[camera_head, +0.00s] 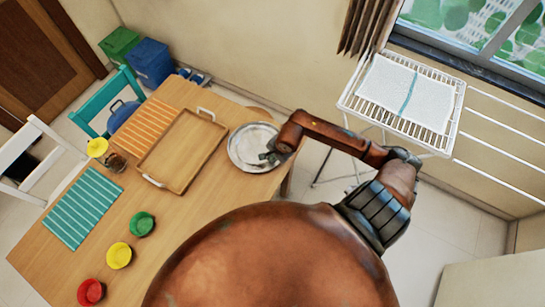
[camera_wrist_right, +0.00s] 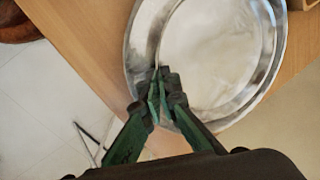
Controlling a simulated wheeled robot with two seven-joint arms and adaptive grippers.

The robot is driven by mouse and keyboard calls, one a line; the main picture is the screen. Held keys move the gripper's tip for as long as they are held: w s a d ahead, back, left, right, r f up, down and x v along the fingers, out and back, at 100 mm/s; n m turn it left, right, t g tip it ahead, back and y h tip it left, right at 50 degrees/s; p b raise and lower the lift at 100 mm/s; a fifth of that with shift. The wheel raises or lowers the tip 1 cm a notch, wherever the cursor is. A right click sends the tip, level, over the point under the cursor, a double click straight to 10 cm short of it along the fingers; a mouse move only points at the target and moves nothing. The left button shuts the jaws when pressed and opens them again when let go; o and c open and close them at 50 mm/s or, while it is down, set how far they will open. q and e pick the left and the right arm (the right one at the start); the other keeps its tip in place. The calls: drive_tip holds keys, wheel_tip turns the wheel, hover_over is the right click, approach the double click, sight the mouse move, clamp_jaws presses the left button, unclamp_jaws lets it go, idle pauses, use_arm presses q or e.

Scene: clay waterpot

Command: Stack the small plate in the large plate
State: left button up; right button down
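A round silvery metal plate (camera_head: 243,153) lies on the wooden table near its right edge. In the right wrist view the plate (camera_wrist_right: 225,55) shows a broad outer rim and a paler inner disc. I cannot tell whether the inner disc is a separate small plate inside the large one. My right gripper (camera_head: 268,157) is over the plate's right side. In the right wrist view the green fingertips (camera_wrist_right: 160,78) are close together at the inner ring's left edge. Whether they pinch a rim is unclear. My left gripper is not in view.
A wooden tray (camera_head: 182,150) stands left of the plate, with an orange striped mat (camera_head: 150,125) beyond. Green (camera_head: 142,224), yellow (camera_head: 119,255) and red (camera_head: 91,291) bowls are at the front left. A white drying rack (camera_head: 440,135) stands to the right.

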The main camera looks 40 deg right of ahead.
drive_tip(key=shift+f, duration=0.25)
drive_tip(key=c, duration=2.4)
unclamp_jaws()
drive_tip(key=shift+r, duration=0.15)
drive_tip(key=shift+r, duration=0.25)
drive_tip(key=v, duration=1.2)
drive_tip(key=shift+s+f, duration=0.1)
